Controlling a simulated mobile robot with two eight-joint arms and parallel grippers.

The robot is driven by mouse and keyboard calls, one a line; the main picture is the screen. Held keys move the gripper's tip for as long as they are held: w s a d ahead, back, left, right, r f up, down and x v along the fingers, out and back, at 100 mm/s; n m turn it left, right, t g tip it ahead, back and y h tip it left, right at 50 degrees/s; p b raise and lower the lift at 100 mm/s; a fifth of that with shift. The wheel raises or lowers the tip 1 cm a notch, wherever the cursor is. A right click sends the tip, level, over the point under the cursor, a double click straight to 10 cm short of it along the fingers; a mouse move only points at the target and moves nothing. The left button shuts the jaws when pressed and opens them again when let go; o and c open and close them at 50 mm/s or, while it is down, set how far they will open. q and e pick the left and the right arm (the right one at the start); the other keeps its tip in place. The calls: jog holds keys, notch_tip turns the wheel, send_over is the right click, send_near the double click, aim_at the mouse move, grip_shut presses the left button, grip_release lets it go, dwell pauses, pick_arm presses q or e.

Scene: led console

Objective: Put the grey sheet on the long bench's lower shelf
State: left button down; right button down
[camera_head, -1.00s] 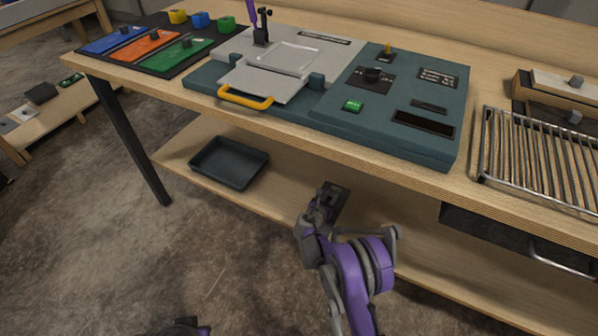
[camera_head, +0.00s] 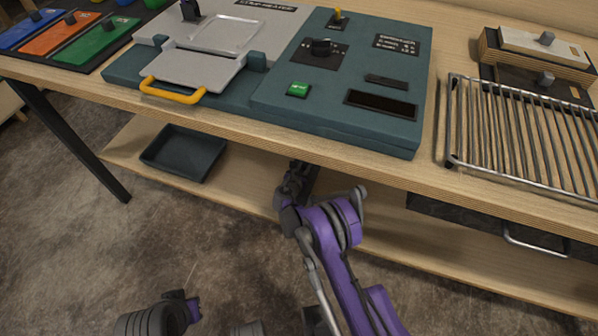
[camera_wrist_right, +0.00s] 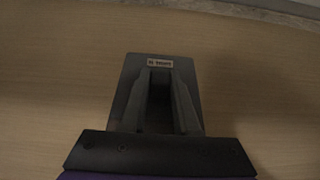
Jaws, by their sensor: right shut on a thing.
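My right gripper (camera_head: 296,182) reaches under the long bench's top (camera_head: 240,128), over its lower shelf (camera_head: 255,178). In the right wrist view my right gripper (camera_wrist_right: 160,82) is shut on the grey sheet (camera_wrist_right: 128,92), a small dark plate with a pale label. Wood of the lower shelf (camera_wrist_right: 50,80) lies behind it in that view. I cannot tell whether the sheet touches the shelf. In the head view the sheet is mostly hidden by the gripper and the bench edge. Part of my left arm shows at the bottom left, but its gripper does not.
A dark tray (camera_head: 184,153) sits on the lower shelf to the left. A drawer with a metal handle (camera_head: 535,245) hangs under the bench top at the right. The teal console (camera_head: 340,120) and a wire rack (camera_head: 520,135) stand on top. Shelf between tray and gripper looks clear.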

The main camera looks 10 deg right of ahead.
jog(key=shift+f+b, duration=0.5)
jog(key=shift+f, duration=1.5)
jog(key=c, duration=0.6)
grip_release()
jog(key=shift+f, duration=0.15)
jog(key=shift+c, duration=0.2)
